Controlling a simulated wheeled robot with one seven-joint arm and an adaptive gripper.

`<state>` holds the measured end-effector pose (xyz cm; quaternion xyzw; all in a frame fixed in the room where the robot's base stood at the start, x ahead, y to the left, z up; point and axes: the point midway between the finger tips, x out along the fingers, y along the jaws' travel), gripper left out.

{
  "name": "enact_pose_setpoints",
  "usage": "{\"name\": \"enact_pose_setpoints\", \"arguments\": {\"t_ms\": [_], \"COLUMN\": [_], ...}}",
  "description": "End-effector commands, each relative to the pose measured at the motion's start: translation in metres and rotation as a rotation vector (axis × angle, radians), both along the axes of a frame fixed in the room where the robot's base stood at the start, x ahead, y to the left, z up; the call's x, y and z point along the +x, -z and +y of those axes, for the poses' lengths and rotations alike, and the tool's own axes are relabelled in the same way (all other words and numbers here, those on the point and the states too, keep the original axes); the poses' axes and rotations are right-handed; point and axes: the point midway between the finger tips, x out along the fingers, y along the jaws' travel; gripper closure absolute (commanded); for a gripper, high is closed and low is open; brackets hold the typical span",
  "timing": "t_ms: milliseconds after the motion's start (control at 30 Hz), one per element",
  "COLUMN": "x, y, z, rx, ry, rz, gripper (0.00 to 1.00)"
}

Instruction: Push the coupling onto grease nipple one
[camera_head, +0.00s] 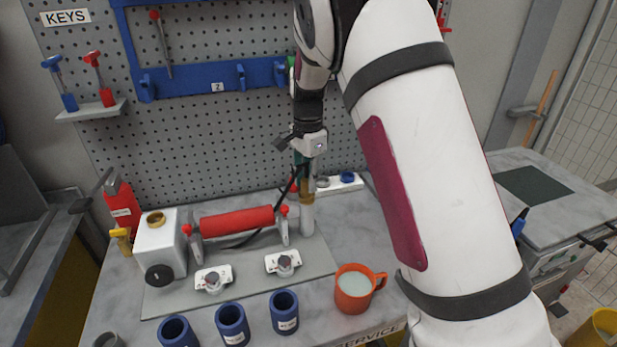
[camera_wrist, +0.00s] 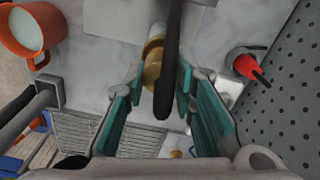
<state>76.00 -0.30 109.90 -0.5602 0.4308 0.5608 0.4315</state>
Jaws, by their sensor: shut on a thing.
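My gripper (camera_head: 303,168) points down in the head view, above a pale upright post with a brass top (camera_head: 307,198) at the back right of the base plate. In the wrist view its green fingers (camera_wrist: 160,88) stand on both sides of a dark hose (camera_wrist: 172,50) and a brass part (camera_wrist: 152,68). It is shut on what seems to be the hose's coupling, mostly hidden by the fingers and hose. Two white labelled housings with grey tops, left (camera_head: 213,279) and right (camera_head: 284,263), sit on the plate's front; which bears grease nipple one cannot be read.
A red roller (camera_head: 237,221) lies between stands behind the housings. Blue cups (camera_head: 232,322) line the front edge. An orange mug (camera_head: 354,288) stands at the front right, and a white tank (camera_head: 160,245) at the left. The pegboard (camera_head: 220,120) closes off the back.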

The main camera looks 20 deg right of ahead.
Motion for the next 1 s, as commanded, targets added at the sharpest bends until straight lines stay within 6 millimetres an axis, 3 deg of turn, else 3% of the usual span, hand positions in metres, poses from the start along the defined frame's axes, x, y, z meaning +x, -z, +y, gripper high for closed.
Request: {"name": "enact_pose_setpoints", "arguments": {"t_ms": [300, 333, 400, 433, 767, 1000], "x": [0.001, 0.001, 0.001, 0.001, 0.001, 0.003], "y": [0.003, 0.004, 0.003, 0.003, 0.001, -0.030], "z": [0.000, 0.000, 0.000, 0.000, 0.000, 0.000], "rx": [0.000, 0.000, 0.001, 0.001, 0.001, 0.000], "ry": [0.000, 0.000, 0.000, 0.000, 0.000, 0.000], "rz": [-0.001, -0.001, -0.002, -0.002, -0.002, -0.007], "gripper": [1.00, 0.73, 0.58, 0.56, 0.56, 0.56]}}
